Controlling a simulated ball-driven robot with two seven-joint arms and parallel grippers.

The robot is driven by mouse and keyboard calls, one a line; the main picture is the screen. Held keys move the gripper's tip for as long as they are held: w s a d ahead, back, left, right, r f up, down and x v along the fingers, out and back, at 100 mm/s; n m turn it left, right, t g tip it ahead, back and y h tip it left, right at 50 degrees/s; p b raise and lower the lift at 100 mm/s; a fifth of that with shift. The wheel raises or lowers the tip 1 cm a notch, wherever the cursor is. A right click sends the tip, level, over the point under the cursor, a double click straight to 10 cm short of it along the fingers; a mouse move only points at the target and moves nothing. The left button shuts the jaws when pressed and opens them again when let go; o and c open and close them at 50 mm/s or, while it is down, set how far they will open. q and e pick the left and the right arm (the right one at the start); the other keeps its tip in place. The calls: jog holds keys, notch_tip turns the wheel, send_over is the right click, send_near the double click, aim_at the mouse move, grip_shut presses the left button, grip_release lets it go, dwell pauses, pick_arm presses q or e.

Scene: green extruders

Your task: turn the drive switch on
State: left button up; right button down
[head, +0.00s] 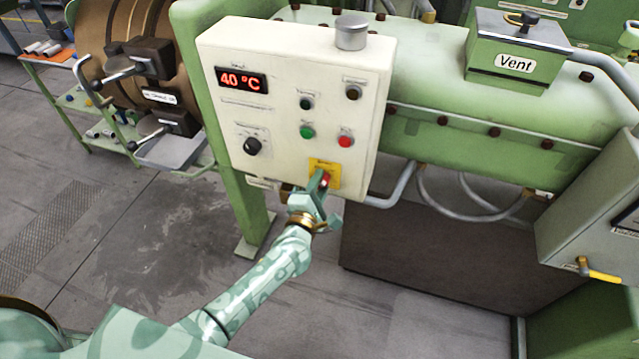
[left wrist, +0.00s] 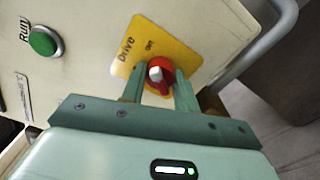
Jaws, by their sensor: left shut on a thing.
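The drive switch is a red rotary knob (left wrist: 158,74) on a yellow plate (left wrist: 181,45) marked "Drive" and "ON". The plate (head: 333,168) is at the lower right of the cream control panel (head: 275,150) in the head view. My left gripper (left wrist: 158,88) has one finger on each side of the red knob and is shut on it. In the head view my left gripper (head: 322,184) reaches up to the plate from below and partly hides the knob. My right gripper is not in view.
A green Run button (left wrist: 43,42) is left of the plate. The panel also carries a red button (head: 346,141), a black knob (head: 252,145) and a display (head: 241,81) reading 40 °C. A grey pipe (head: 392,190) runs just right of the panel's lower edge.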

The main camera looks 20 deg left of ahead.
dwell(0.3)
pick_arm(q)
jog(key=o, duration=1)
jog(key=s, duration=1.6)
jog(key=shift+s+a, duration=0.2)
jog(key=shift+a, duration=0.05)
